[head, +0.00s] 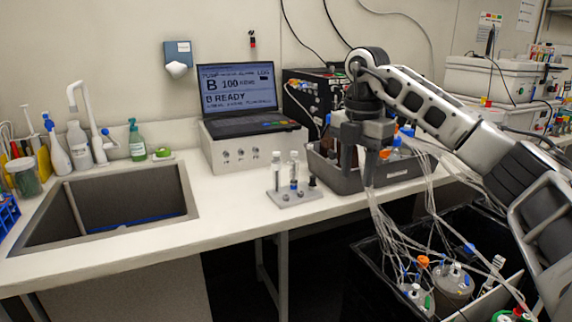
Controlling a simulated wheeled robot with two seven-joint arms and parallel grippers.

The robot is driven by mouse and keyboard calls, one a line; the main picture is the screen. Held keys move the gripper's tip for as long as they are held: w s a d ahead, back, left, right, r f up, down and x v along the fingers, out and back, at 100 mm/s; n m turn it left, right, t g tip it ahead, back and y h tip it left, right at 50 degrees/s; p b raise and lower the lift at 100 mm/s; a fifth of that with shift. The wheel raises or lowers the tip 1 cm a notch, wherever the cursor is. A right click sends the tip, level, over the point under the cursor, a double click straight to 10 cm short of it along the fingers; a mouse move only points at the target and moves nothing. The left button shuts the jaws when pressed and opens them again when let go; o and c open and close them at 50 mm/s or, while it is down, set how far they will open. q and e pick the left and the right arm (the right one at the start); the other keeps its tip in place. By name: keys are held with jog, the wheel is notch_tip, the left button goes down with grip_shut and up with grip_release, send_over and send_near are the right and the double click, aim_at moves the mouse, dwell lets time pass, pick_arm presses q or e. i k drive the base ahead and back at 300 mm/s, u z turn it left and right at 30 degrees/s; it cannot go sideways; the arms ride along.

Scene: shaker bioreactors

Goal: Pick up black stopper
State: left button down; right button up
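A small black piece that looks like the black stopper (312,181) stands at the right end of a light grey rack (293,197) on the white counter. Two clear upright tubes or vials (276,172) stand on the same rack to its left. My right gripper (357,172) points down over the grey bin, to the right of the stopper and apart from it. Its two fingers are spread, and I see nothing held between them. My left gripper is not in view.
A grey bin (352,184) of bottles stands right of the rack. A laptop (238,92) sits on a white box (232,150) behind it. A sink (115,210) is at the left. A black tub (352,262) with tubed vessels is below right. Counter left of the rack is clear.

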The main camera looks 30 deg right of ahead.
aim_at(312, 184)
jog(key=z, duration=0.05)
jog(key=i, duration=0.7)
jog(key=z, duration=1.85)
jog(key=i, duration=0.4)
jog(key=u, duration=1.9)
